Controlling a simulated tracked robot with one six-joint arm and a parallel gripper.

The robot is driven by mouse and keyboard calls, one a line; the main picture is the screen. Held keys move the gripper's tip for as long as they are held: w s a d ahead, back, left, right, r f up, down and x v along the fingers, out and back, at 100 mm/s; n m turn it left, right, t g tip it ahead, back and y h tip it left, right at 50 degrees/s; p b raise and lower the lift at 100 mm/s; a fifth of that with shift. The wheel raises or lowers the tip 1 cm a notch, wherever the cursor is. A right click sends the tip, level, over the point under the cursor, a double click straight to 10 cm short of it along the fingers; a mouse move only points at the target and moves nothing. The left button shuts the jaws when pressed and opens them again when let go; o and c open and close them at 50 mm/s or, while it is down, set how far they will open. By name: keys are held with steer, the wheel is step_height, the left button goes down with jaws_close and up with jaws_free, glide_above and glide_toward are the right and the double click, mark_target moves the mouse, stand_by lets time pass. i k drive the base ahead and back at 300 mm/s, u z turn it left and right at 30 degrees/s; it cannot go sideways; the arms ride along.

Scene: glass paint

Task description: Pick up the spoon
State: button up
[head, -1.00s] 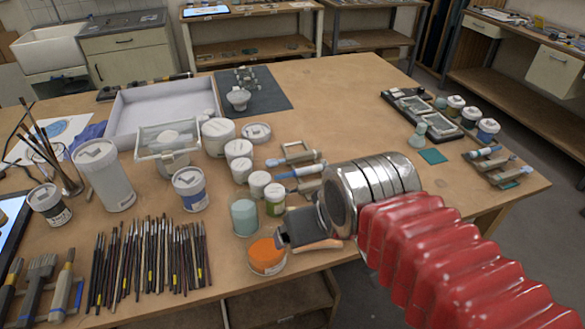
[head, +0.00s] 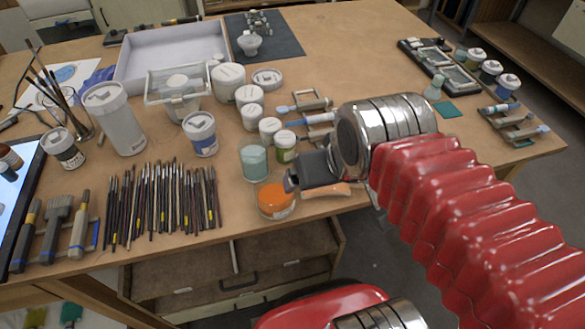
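My gripper (head: 292,181) is at the near edge of the table, just right of and over an orange jar (head: 277,203). It is seen from the side and behind, so its finger gap is hidden. A tan-orange curved piece (head: 327,191) shows just under the gripper. I cannot tell whether this is part of a spoon, or whether the gripper touches it. No other spoon can be made out clearly. A row of dark brushes (head: 160,205) lies to the left of the jar.
A glass jar (head: 254,160) and a green-labelled jar (head: 286,146) stand close behind the gripper. White pots (head: 228,82), a clear tub (head: 178,95) and a white tray (head: 172,50) are farther back. The table's (head: 350,60) back middle is clear.

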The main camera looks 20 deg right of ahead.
mark_target(317, 135)
steer(key=u, duration=0.5)
steer(key=k, duration=0.75)
steer(key=u, duration=1.1)
steer(key=k, duration=0.65)
steer(key=u, duration=0.7)
steer(key=i, duration=1.05)
steer(key=z, duration=0.3)
